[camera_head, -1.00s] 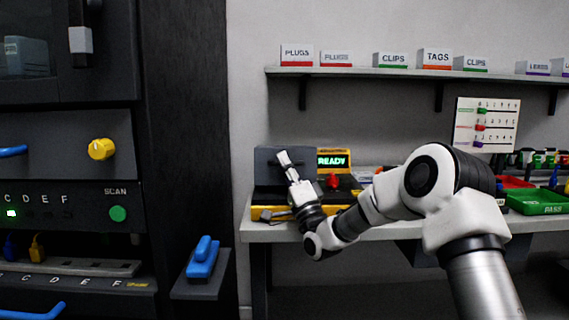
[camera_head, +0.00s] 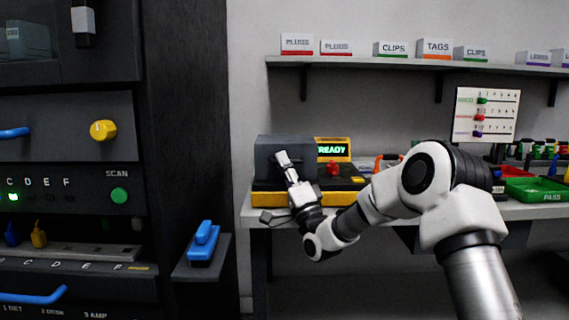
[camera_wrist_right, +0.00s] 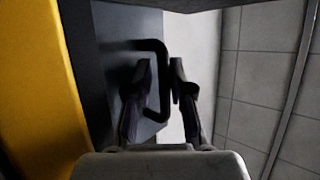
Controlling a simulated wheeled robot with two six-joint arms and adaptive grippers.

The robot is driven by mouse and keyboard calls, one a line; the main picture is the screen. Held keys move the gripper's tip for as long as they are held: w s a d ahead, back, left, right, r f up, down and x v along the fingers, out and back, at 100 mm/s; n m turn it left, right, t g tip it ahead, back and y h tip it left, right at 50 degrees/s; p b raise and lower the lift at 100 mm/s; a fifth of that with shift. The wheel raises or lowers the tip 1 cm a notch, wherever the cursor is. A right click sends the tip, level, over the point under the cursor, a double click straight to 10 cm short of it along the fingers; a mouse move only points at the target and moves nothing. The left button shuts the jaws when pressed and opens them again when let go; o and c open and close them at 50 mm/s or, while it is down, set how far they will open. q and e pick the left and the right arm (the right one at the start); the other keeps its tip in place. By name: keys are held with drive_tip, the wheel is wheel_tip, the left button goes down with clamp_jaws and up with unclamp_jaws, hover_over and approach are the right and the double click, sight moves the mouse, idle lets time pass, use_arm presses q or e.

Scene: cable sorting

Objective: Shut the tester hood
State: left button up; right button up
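The tester (camera_head: 345,185) sits at the left end of the bench, with a yellow and black base and a green READY display (camera_head: 332,149). Its grey hood (camera_head: 268,155) now looks like a low box down over the left part of the base; any remaining gap at its front edge is too small to tell. My left gripper is out of view.
A green PASS tray (camera_head: 540,190) lies at the right. A shelf (camera_head: 400,61) with labelled boxes hangs above.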

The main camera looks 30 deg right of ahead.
drive_tip(key=v, duration=1.2)
